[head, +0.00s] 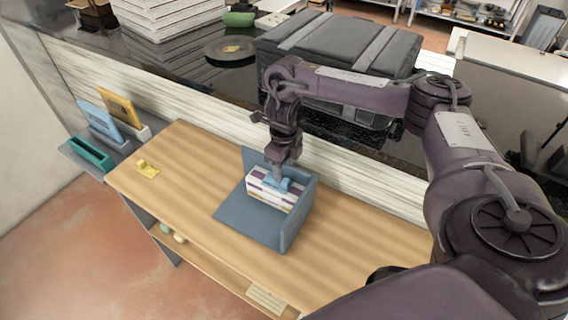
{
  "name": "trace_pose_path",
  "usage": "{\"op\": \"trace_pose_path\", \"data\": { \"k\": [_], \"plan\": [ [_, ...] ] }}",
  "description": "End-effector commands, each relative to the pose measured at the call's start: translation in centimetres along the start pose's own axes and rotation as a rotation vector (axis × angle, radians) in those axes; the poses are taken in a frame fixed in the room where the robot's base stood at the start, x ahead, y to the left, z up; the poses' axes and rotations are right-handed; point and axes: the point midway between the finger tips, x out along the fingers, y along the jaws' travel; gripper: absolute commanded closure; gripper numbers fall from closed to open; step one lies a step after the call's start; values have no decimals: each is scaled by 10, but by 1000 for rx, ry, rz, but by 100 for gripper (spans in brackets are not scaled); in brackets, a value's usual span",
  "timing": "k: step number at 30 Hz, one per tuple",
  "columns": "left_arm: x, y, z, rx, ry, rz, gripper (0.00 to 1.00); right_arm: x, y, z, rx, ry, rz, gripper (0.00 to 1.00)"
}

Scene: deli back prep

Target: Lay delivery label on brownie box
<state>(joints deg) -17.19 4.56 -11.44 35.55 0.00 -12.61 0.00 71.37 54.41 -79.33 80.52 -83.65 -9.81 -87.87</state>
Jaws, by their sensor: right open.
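A white box with purple and yellowish stripes (262,196), which looks like the brownie box, stands on a blue-grey holder (247,219) with raised walls at the back and right. A small light-blue piece (271,183) lies at the top of the box, right under my right gripper (277,176). It may be the delivery label; no print can be made out. My right gripper points down over the box and is open, its fingertips close to the blue piece. The fingertips partly hide the box top. My left gripper is not in view.
The holder stands on a wooden table (190,170). A small yellow object (147,169) lies at its left end. Blue and yellow upright frames (118,108) and a teal tray (91,153) stand on a grey side shelf. A large black case (340,42) sits on the dark counter behind.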

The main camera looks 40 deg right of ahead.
Motion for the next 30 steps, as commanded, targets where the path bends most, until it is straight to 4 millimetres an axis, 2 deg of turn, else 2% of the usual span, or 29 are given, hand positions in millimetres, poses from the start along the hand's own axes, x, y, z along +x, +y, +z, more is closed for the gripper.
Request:
{"op": "trace_pose_path", "data": {
  "k": [10,23,26,30],
  "plan": [
    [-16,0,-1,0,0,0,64,-15,0,0,0,0,0,52],
    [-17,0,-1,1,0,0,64,-18,0,0,0,-1,-1,52],
    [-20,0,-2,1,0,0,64,-27,-1,1,-2,-3,-3,52],
    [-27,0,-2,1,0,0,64,-49,-1,1,-1,-4,-3,52]
  ]
}}
